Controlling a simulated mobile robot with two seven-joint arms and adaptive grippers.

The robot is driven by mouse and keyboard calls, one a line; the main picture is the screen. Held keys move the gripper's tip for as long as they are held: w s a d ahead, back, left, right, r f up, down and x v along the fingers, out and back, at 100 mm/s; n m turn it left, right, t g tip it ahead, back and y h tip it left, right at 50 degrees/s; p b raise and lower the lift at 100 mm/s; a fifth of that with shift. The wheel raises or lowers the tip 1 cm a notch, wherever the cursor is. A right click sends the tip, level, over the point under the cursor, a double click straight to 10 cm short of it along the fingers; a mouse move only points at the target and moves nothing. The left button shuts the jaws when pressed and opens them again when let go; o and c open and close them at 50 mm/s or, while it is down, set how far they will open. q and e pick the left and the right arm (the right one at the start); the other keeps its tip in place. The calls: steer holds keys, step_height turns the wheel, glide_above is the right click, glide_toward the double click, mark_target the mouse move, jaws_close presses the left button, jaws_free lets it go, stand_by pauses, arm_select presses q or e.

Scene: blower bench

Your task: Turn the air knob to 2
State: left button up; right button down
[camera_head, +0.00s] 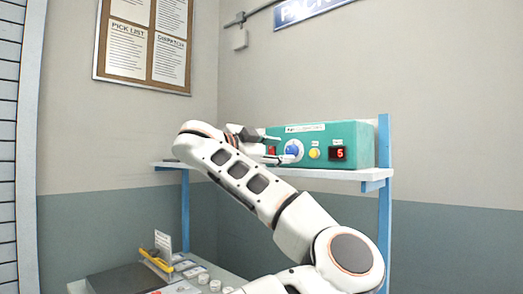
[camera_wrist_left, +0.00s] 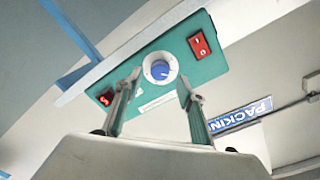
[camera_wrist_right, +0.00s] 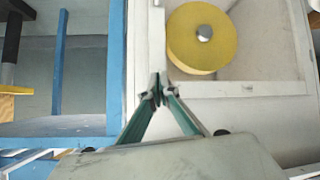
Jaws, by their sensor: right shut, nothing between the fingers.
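The teal blower box (camera_head: 350,133) stands on a white shelf. Its air knob (camera_head: 292,148), blue on a white dial, is on the front face and also shows in the left wrist view (camera_wrist_left: 159,70). The red display (camera_head: 339,153) reads 5. My left gripper (camera_head: 270,146) is at the front of the box, near the knob. In the left wrist view its open fingers (camera_wrist_left: 158,84) stand on either side of the knob, with a gap to it; whether they reach its depth is unclear. My right gripper (camera_wrist_right: 159,90) is shut and empty, away from the box.
A red rocker switch (camera_wrist_left: 199,45) and a yellow button (camera_head: 314,153) flank the knob. The shelf (camera_head: 360,175) has blue posts. A bench with small items is below. A yellow roll (camera_wrist_right: 200,38) lies in a white tray (camera_wrist_right: 265,88) beyond my right gripper.

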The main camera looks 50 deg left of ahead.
mark_target(289, 152)
arm_select(q)
steer(key=s, duration=0.8)
steer(key=shift+s+d+r, duration=0.15)
steer(key=shift+s+d, duration=0.15)
